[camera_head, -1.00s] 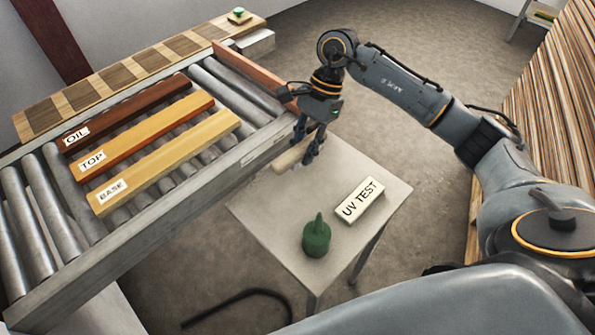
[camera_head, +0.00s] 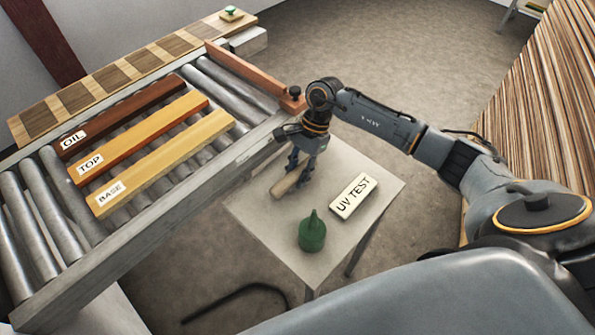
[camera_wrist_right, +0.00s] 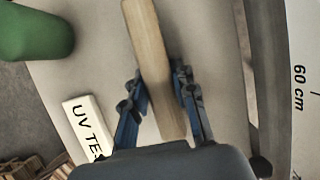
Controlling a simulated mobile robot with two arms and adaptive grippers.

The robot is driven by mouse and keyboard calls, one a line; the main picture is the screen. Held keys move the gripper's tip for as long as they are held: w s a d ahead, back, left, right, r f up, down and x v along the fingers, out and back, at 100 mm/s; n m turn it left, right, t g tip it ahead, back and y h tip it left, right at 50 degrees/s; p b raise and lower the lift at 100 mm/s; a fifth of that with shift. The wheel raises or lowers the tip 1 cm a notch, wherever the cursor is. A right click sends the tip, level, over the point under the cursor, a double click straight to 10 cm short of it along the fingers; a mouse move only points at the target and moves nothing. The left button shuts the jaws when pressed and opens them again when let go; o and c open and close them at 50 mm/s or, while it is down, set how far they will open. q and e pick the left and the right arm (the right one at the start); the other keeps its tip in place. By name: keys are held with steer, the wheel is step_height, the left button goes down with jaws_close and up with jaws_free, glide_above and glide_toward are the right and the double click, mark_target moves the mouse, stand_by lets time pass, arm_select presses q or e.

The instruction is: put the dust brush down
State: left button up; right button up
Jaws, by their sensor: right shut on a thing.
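The dust brush shows as a pale wooden bar (camera_head: 287,184) at the left part of the small grey table (camera_head: 262,222). In the right wrist view the bar (camera_wrist_right: 152,62) runs between the two blue fingers. My right gripper (camera_head: 296,178) is shut on it, fingers pointing down at the tabletop. The brush is at or just above the table surface; I cannot tell whether it touches. Its bristles are not visible. My left gripper is not in view.
A white UV TEST block (camera_head: 354,197) and a green bottle (camera_head: 312,232) stand on the table, right and front of the brush. The roller conveyor (camera_head: 232,157) with boards labelled OIL, TOP and BASE lies to the left. The table's near-left corner area is clear.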

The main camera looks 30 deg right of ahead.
steer(key=shift+f, duration=0.15)
steer(key=o, duration=1)
steer(key=shift+r, duration=0.3)
steer(key=b+v, duration=0.2)
steer(key=v, duration=0.9)
steer(key=shift+w+d+r, duration=0.1)
steer(key=shift+d+r, duration=0.05)
steer(key=shift+r, duration=0.2)
